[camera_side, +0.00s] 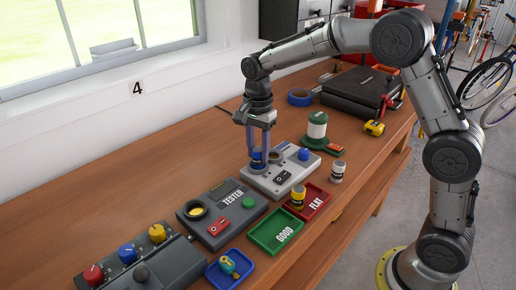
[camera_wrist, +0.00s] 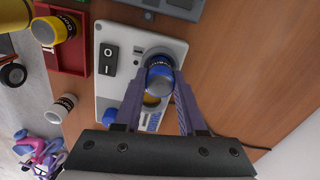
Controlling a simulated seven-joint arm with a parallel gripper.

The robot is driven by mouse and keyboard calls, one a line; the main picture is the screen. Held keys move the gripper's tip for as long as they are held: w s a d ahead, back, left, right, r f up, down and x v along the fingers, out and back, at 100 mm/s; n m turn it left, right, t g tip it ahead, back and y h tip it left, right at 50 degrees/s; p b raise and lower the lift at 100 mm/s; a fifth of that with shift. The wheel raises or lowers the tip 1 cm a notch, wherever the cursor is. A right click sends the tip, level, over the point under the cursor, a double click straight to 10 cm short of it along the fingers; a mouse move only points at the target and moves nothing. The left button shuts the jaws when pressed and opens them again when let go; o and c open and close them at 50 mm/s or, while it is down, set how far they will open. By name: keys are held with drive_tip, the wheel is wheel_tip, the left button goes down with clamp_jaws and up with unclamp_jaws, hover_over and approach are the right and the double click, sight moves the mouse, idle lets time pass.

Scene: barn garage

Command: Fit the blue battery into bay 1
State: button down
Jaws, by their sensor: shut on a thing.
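My gripper (camera_side: 258,152) is shut on the blue battery (camera_side: 256,161), which is upright at the left end of the light grey device (camera_side: 283,181). In the wrist view, my gripper (camera_wrist: 168,92) has its fingers on both sides of the battery (camera_wrist: 160,79), whose silver end faces the camera. A round ring of the device shows just behind the battery. A second round socket (camera_wrist: 153,102) beside it looks empty. I cannot tell how deep the battery sits, and no bay number is readable.
The device has a black switch (camera_wrist: 109,58) and a blue knob (camera_wrist: 109,115). A tester (camera_side: 222,211), a green tray (camera_side: 275,233) and a red tray (camera_side: 318,206) holding a yellow battery (camera_side: 298,196) stand nearby. A white battery (camera_side: 337,172) stands beside the red tray.

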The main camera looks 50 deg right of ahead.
sight(258, 149)
drive_tip(key=shift+f, duration=0.25)
drive_tip(key=c, duration=0.8)
unclamp_jaws()
drive_tip(key=shift+o, duration=0.2)
wheel_tip(258, 149, up, 11)
drive_tip(key=shift+r, duration=0.1)
idle(0.4)
